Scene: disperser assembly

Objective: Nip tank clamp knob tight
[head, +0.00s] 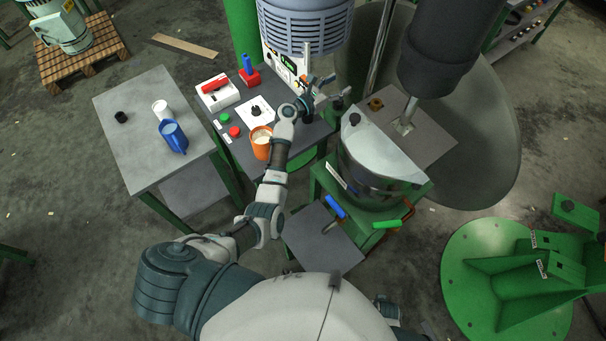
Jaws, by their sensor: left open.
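The steel tank (375,180) stands on a green frame, with a pale half-lid on top. A small black knob (354,119) sits at the lid's back left edge. A grey clamp-like part (338,102) is at the tank's back left; I cannot tell whether it bears the clamp knob. My left arm reaches up over the control bench, and my left gripper (323,86) is open just left of that part, below the blue-grey motor. It is too small to tell whether its fingers touch anything. My right gripper is not in view.
The control bench (292,140) holds an orange mug (262,141), green and red buttons and a red-handled switch (216,90).

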